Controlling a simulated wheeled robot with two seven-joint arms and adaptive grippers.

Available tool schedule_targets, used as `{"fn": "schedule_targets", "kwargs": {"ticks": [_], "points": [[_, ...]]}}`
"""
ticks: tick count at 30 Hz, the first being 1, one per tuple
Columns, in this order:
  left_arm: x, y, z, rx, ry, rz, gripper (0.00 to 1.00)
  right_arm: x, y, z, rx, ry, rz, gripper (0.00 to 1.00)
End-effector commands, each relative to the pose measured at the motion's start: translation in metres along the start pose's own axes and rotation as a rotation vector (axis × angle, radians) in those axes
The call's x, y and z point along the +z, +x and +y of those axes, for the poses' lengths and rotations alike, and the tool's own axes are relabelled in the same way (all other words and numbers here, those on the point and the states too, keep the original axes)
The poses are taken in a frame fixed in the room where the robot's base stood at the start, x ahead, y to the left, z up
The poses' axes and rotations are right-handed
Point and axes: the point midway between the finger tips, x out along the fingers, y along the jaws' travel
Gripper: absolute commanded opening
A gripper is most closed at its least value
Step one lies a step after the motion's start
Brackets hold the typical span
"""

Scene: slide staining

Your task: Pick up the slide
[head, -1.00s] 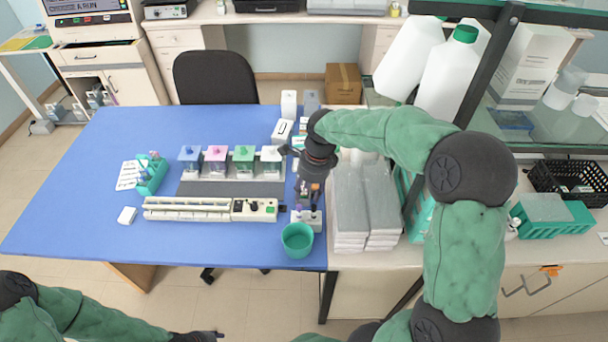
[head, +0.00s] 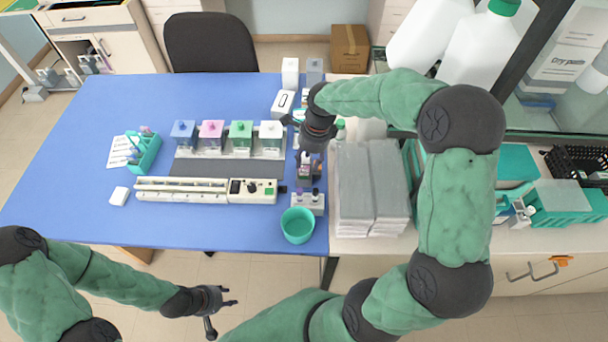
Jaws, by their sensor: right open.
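I cannot make out a glass slide in the head view; it may be too small to see or hidden by my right arm. My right gripper (head: 290,122) is open over the right part of the blue table (head: 75,190), just right of the white-lidded staining jar (head: 271,139). Its fingers are small and partly hidden by the wrist. Blue-lidded (head: 183,136), pink-lidded (head: 211,136) and green-lidded (head: 241,137) jars stand in the same row. My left gripper (head: 222,312) is open and empty in front of the table's near edge, with its fingers spread.
A white control strip (head: 205,190) lies in front of the jars. A teal cup (head: 297,226) stands near the table's front right. A teal rack (head: 145,153) stands at left. Grey-topped stacks (head: 355,190) stand right of the gripper. The left part of the table is clear.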

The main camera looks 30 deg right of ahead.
Motion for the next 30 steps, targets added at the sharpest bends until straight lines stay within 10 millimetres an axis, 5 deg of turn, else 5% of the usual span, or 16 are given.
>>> {"fn": "schedule_targets", "kwargs": {"ticks": [12,19,20,24,30], "points": [[-0.001,0.012,-0.004,0.0,0.0,0.0,0.4,0.004,0.049,0.006,0.002,-0.001,0.0,0.45],[-0.001,0.012,-0.004,0.0,0.0,0.0,0.4,0.005,0.05,0.005,0.001,-0.001,0.0,0.45],[-0.001,0.012,-0.004,0.0,0.0,0.0,0.4,0.005,0.05,0.005,0.001,-0.001,0.0,0.42],[-0.001,0.012,-0.004,0.0,0.0,0.0,0.4,0.005,0.05,0.005,0.001,-0.001,0.0,0.03],[-0.001,0.012,-0.004,0.0,0.0,0.0,0.4,0.005,0.05,0.005,0.0,-0.001,0.0,0.0]]}}
